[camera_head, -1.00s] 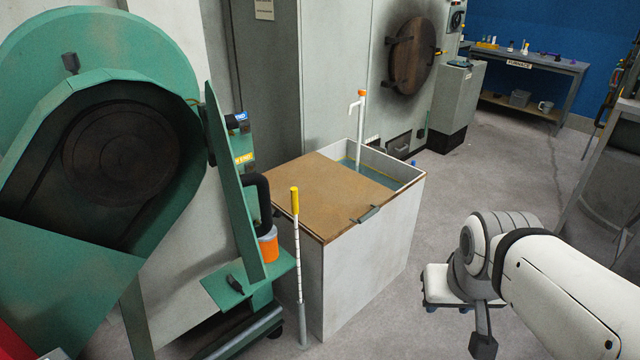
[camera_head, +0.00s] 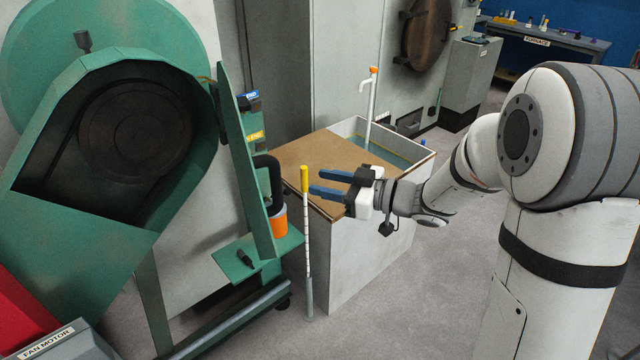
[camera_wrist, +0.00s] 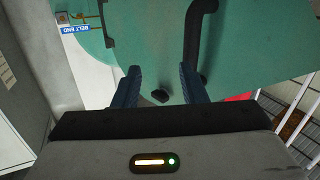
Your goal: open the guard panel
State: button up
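A green guard panel (camera_head: 236,165) stands nearly edge-on at the right side of the green machine in the head view. A curved black handle (camera_head: 272,178) is on its right face. My gripper (camera_head: 316,183) is to the right of the handle, apart from it, with its two blue fingers spread and pointing left. In the wrist view the green panel (camera_wrist: 145,35) fills the upper middle, and the black handle (camera_wrist: 196,45) runs down beyond my right finger. The gap between the fingers (camera_wrist: 159,72) holds nothing; a small dark knob shows behind it.
A grey tank (camera_head: 355,245) with a brown board (camera_head: 300,155) on top stands behind and below my gripper. A yellow-topped striped post (camera_head: 306,235) stands between the machine and the tank. An orange container (camera_head: 279,220) is below the handle.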

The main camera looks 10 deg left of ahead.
aim_at(281, 186)
jog(key=a+g, duration=0.1)
jog(key=a, duration=0.2)
jog(key=s+a+g+y, duration=0.1)
jog(key=a, duration=0.2)
jog(key=s+a+n+g, duration=0.1)
jog(key=a, duration=0.2)
jog(key=shift+y, duration=0.3)
jog(key=shift+a+f, duration=0.1)
jog(key=shift+c, duration=0.5)
jog(key=c, duration=0.7)
jog(key=shift+w+d, duration=1.4)
jog(key=shift+d, duration=0.3)
jog(key=o, duration=1)
